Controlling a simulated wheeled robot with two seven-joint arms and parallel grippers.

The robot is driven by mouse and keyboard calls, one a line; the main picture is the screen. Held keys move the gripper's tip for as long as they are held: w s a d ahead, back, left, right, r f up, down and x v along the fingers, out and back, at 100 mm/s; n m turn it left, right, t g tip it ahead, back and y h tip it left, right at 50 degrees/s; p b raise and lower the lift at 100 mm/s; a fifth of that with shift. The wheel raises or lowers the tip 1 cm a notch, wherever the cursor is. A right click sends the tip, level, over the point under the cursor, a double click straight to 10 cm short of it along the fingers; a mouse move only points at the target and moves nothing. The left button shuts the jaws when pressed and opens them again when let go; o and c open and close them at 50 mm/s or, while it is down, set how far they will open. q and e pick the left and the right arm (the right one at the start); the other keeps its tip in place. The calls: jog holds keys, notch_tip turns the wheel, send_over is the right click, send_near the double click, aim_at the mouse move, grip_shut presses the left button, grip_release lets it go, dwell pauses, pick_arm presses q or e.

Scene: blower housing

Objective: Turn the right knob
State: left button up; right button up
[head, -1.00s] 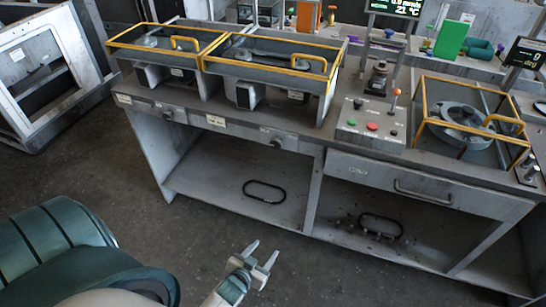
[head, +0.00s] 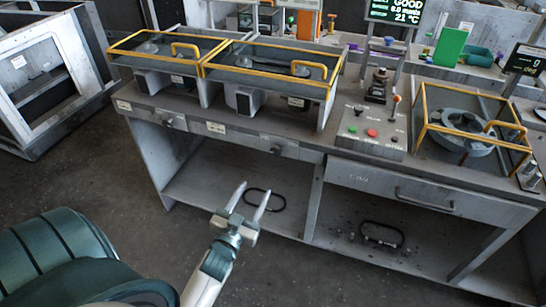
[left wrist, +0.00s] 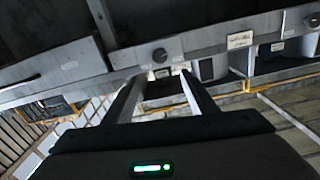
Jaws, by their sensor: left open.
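The right knob (head: 276,150) is a small dark round knob on the front panel of the workbench, below the larger yellow-framed box. It also shows in the left wrist view (left wrist: 160,55), just beyond the fingertips and apart from them. The left knob (head: 167,123) sits further left on the same panel. My left gripper (head: 255,187) is open and empty, in front of the bench and below the right knob in the head view. Its two fingers (left wrist: 162,77) point towards the panel in the left wrist view. My right gripper is not in view.
Yellow-framed boxes (head: 268,66) stand on the bench top, with a control box (head: 370,130) to their right. A drawer with a handle (head: 425,200) is right of the knobs. The lower shelf holds a black ring (head: 265,199). The floor before the bench is clear.

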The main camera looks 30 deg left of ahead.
pick_arm(q)
jog(key=p, duration=0.2)
send_near(275, 153)
jog(key=p+x, duration=0.1)
jog(key=x, duration=0.5)
jog(key=shift+w+a+r, duration=0.1)
jog(key=shift+w+r, duration=0.05)
jog(key=shift+w, duration=0.1)
jog(key=shift+w+a, duration=0.15)
jog(key=shift+w, duration=0.5)
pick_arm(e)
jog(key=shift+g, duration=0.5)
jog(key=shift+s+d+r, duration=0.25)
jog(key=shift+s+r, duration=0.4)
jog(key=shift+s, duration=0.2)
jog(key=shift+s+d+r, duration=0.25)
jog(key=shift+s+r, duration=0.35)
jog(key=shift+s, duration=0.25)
pick_arm(q)
jog(key=c, duration=1.1)
jog(key=shift+o, duration=0.2)
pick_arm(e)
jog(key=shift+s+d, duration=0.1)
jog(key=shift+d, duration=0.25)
